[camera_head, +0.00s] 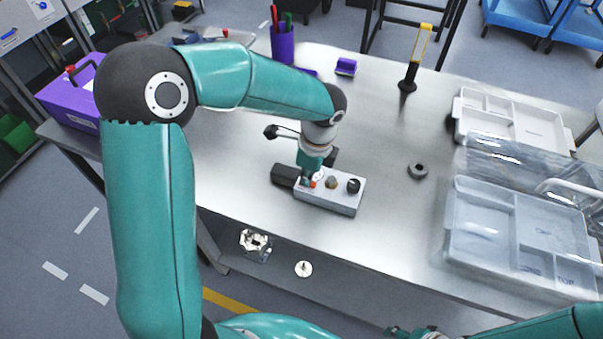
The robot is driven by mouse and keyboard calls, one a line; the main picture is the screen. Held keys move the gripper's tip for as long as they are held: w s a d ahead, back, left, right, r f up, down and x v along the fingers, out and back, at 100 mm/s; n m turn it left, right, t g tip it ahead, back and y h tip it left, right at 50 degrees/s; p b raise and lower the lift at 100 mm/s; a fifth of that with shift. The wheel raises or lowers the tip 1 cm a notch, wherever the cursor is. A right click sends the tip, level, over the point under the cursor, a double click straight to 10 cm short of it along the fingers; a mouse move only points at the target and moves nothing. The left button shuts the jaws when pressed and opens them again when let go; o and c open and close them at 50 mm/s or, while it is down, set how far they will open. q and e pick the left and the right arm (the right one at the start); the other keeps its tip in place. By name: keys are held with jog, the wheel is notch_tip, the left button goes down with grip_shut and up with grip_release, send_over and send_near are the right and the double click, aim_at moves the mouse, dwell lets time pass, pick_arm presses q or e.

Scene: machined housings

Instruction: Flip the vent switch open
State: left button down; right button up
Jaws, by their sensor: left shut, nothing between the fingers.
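A light grey control box (342,202) sits on the metal table. Its top carries an orange-red button or light, a brownish knob (331,183) and a black knob (353,186). I cannot tell which control is the vent switch; part of the box's left end is hidden by my gripper. My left gripper (307,183) is shut and empty, pointing down at the left end of the box's top. I cannot tell whether it touches. My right gripper (400,331) is low at the bottom edge, partly cut off, its jaws unclear.
A dark block (285,175) sits at the box's left end. A dark ring (418,170) lies to the right. Clear trays (452,250) fill the table's right side. A yellow-black upright tool (408,84) and a purple pen cup (283,45) stand behind.

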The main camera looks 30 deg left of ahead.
pick_arm(q)
jog(key=shift+r, duration=0.1)
dwell(0.3)
jog(key=r+p, duration=0.3)
jog(key=r, duration=0.1)
jog(key=shift+a+p, duration=0.25)
jog(key=shift+p, duration=0.05)
notch_tip(320, 180, up, 10)
jog(key=a+b, duration=0.1)
jog(key=a, duration=0.1)
jog(key=shift+s+f, duration=0.25)
